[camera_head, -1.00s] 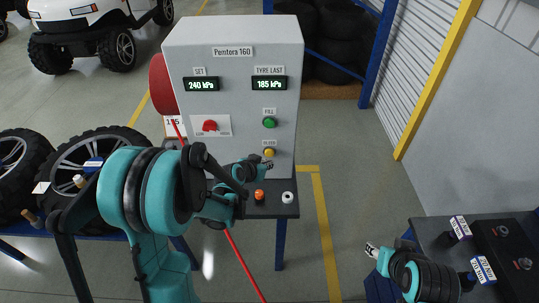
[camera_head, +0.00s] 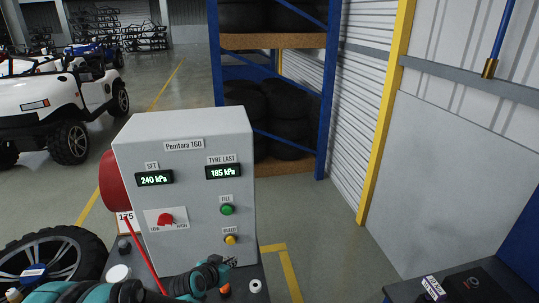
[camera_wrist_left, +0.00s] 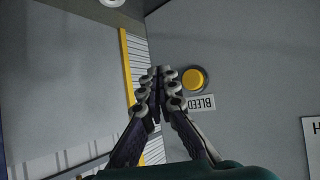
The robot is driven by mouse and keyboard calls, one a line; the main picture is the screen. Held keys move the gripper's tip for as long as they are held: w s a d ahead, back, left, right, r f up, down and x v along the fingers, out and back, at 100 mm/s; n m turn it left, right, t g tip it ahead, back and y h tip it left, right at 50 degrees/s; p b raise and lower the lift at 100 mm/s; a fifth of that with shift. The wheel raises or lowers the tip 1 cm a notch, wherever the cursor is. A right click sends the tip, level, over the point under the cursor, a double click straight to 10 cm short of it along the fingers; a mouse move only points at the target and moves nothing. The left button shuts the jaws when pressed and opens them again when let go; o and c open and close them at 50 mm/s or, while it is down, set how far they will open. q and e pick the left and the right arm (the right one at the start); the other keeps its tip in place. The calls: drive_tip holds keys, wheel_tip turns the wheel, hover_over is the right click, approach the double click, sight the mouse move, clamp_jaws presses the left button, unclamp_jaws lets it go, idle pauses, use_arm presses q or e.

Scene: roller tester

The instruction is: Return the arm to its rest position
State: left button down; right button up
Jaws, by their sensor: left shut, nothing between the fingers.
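My left arm (camera_head: 120,291) comes in low from the left in the head view. Its gripper (camera_head: 229,263) is just in front of the lower right of the grey Pentora 160 machine (camera_head: 185,190), a little below the yellow BLEED button (camera_head: 231,240). In the left wrist view the fingers (camera_wrist_left: 160,76) are together with nothing between them. The yellow button (camera_wrist_left: 193,79) shows there just right of the fingertips; whether they touch it I cannot tell. My right gripper is out of view.
The displays read SET 240 kPa (camera_head: 154,179) and TYRE LAST 185 kPa (camera_head: 223,171). An orange piece (camera_head: 225,289) and a white ring (camera_head: 255,286) sit on the shelf beside the gripper. A tyre (camera_head: 55,257) is at left, a dark table (camera_head: 408,289) at lower right.

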use_arm(q)
drive_tip(key=s+r+n+g+y, duration=0.1)
drive_tip(key=s+r, duration=0.3)
drive_tip(key=s, duration=0.7)
drive_tip(key=s+r+n+g+y, duration=0.1)
drive_tip(key=s+r, duration=0.3)
drive_tip(key=s, duration=0.8)
drive_tip(key=shift+s+a+n+g+y, duration=0.2)
drive_tip(key=shift+n+g+y, duration=0.2)
drive_tip(key=shift+g, duration=0.3)
